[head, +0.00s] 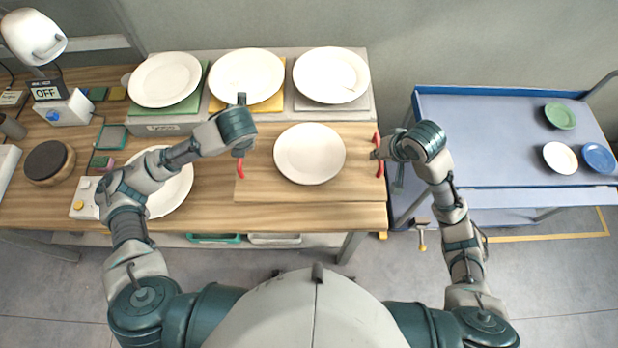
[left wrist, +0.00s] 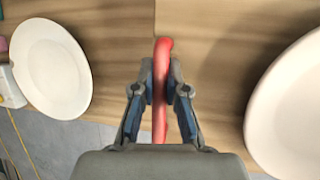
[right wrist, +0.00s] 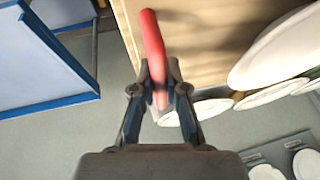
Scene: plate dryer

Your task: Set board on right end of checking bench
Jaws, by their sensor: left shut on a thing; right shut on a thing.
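The wooden board (head: 262,188) has a red handle at each end and carries a white plate (head: 310,153) near its middle. It is over the right end of the wooden bench (head: 300,217); I cannot tell whether it touches the bench top. My left gripper (head: 240,152) is shut on the left red handle (left wrist: 162,75), which shows between its fingers in the left wrist view. My right gripper (head: 376,154) is shut on the right red handle (right wrist: 152,45), seen in the right wrist view. The fingers partly hide both handles.
Three plates on green, yellow and grey pads (head: 300,102) stand behind the board. Another white plate (head: 172,190) lies left, partly under my left arm. A lamp (head: 35,38) and OFF box (head: 62,106) are far left. A blue table (head: 480,140) stands right, across a gap.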

